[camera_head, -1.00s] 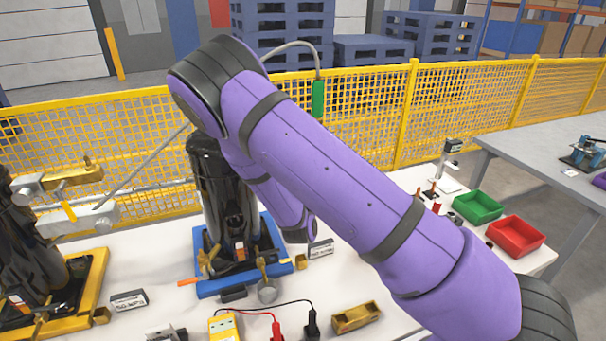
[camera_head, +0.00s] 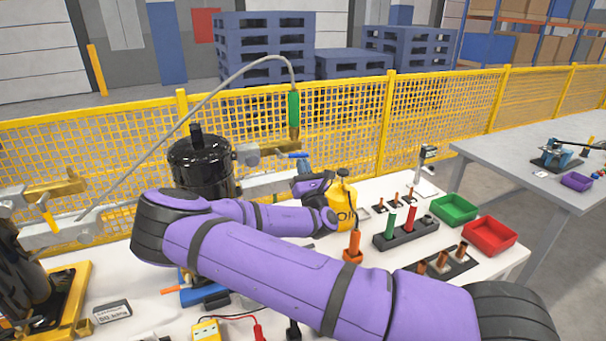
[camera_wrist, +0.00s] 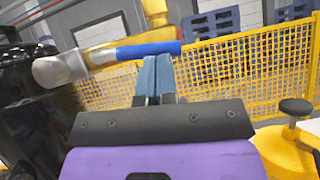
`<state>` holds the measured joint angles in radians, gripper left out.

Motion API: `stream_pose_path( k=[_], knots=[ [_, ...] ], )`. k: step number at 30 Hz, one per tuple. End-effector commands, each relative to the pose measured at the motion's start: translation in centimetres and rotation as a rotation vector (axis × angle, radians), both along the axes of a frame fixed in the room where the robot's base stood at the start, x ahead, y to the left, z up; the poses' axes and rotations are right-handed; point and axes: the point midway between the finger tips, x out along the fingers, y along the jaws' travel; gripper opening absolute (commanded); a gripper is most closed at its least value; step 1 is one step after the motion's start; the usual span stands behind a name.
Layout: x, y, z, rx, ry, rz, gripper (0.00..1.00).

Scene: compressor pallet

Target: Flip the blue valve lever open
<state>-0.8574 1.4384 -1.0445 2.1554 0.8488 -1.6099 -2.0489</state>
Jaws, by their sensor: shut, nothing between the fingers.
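The blue valve lever (camera_head: 293,155) sits on a valve at the right of the black compressor tank (camera_head: 200,165). In the wrist view the lever (camera_wrist: 148,50) lies nearly level, extending right from the pale metal fitting (camera_wrist: 60,70) and a brass-coloured part (camera_wrist: 95,32). My gripper (camera_head: 304,165) is just right of and below the lever in the head view. In the wrist view its blue-grey fingers (camera_wrist: 155,75) are shut together and empty, with their tips at the lever's lower edge near its outer end. I cannot tell whether they touch it.
A yellow jug (camera_head: 344,208) stands just right of my gripper. A green-ended hose (camera_head: 293,112) hangs above the lever. Yellow mesh fencing (camera_head: 350,125) runs behind. Green (camera_head: 454,209) and red (camera_head: 490,237) bins sit farther right on the table.

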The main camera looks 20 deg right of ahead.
Motion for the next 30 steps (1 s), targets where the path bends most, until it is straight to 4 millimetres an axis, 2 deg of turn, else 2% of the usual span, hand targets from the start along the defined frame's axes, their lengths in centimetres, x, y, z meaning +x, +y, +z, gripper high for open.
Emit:
stream_pose_path(
  k=[12,30],
  knots=[
    [0.76,-0.36,0.91,-0.014,-0.001,0.000,0.00],
    [0.83,-0.52,0.68,-0.012,0.001,-0.001,0.00]
  ],
)
